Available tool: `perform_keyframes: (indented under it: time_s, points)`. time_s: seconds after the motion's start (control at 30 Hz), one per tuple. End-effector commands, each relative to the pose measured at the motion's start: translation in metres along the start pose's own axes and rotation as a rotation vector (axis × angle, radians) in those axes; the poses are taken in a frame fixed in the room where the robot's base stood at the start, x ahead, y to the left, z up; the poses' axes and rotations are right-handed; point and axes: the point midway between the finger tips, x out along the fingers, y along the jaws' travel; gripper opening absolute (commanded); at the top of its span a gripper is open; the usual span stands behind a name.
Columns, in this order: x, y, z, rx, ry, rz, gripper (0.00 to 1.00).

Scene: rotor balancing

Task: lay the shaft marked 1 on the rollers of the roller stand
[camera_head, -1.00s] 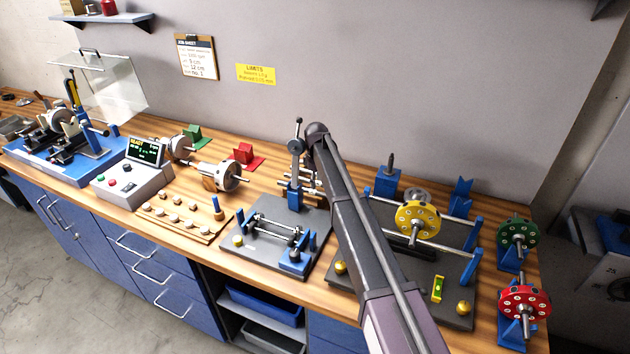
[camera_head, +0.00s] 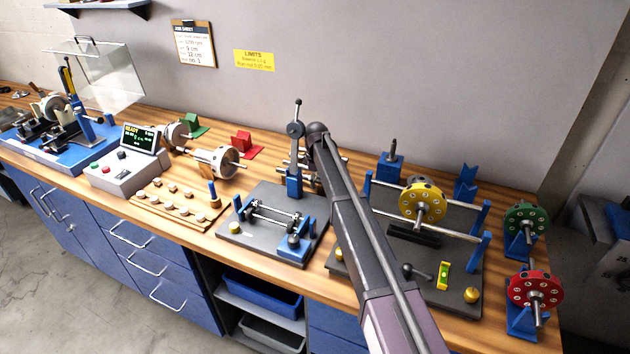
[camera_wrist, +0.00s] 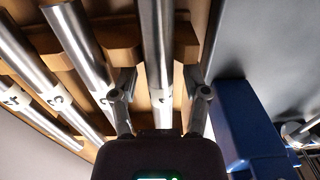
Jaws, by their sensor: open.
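In the wrist view several bright steel shafts lie side by side on a wooden rack (camera_wrist: 120,38). Two at the left carry the marks 4 and 3. My gripper (camera_wrist: 161,88) is open, with one finger on each side of the rightmost shaft (camera_wrist: 157,45). The mark on this shaft is too cut off and blurred to read. I cannot tell whether the fingers touch it. In the head view the roller stand (camera_head: 238,252) is a dark grey base with small rollers (camera_head: 273,214) and a dial gauge post (camera_head: 295,150). My arm hides the gripper and most of the rack there.
A blue block (camera_wrist: 240,125) stands close right of my gripper in the wrist view. Right of my arm is a balancing stand with a yellow disc (camera_head: 421,202). Green (camera_head: 526,224) and red (camera_head: 536,288) discs stand at the far right. A weight tray (camera_head: 176,205) lies left of the roller stand.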

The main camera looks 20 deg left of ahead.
Motion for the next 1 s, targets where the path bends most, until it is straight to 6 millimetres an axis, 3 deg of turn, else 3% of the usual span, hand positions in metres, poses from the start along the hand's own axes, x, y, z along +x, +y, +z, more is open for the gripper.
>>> perform_keyframes:
  time_s: [0.1,0.3,0.57,1.0]
  points:
    - [0.000,0.000,0.000,0.000,0.000,0.000,0.57]
    - [0.000,0.000,0.000,0.000,0.000,0.000,0.00]
    - [-0.002,0.000,-0.001,0.000,0.001,0.000,0.00]
    - [-0.029,0.000,0.000,0.000,0.001,0.000,0.00]
